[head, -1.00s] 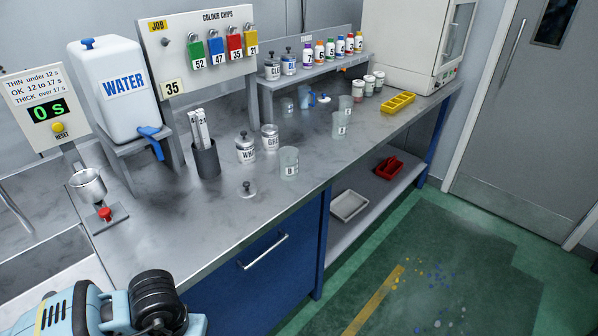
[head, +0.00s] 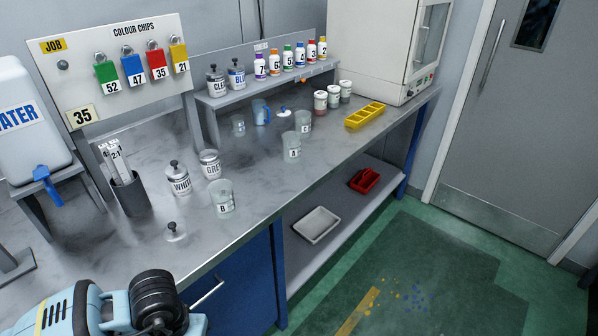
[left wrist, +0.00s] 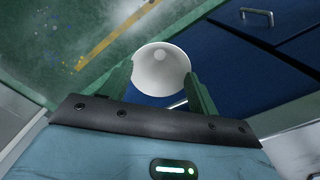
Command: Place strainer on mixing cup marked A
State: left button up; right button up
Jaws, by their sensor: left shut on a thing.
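The mixing cup marked A (head: 291,149) is a clear cup standing upright on the grey bench. The cup marked C (head: 303,122) stands just behind it, and the cup marked B (head: 221,198) stands nearer me. In the left wrist view my left gripper (left wrist: 160,82) is shut on a white cone-shaped strainer (left wrist: 160,66). I look into its wide mouth, with floor and blue cabinet behind it. In the head view only a blue and black arm part shows at the bottom left; the strainer and gripper fingers are out of frame. My right gripper is not in view.
The white paint can (head: 180,181), grey can (head: 210,165), a loose knobbed lid (head: 175,232) and stick holder (head: 131,196) stand on the bench (head: 260,180). A yellow tray (head: 365,115) and small cans lie beyond cup A. The bench front near cup A is clear.

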aim_at(292, 147)
jog(key=i+l, duration=0.5)
jog(key=l, duration=0.15)
jog(key=i+l+z, duration=0.1)
jog(key=i+l, duration=0.35)
jog(key=l, duration=0.2)
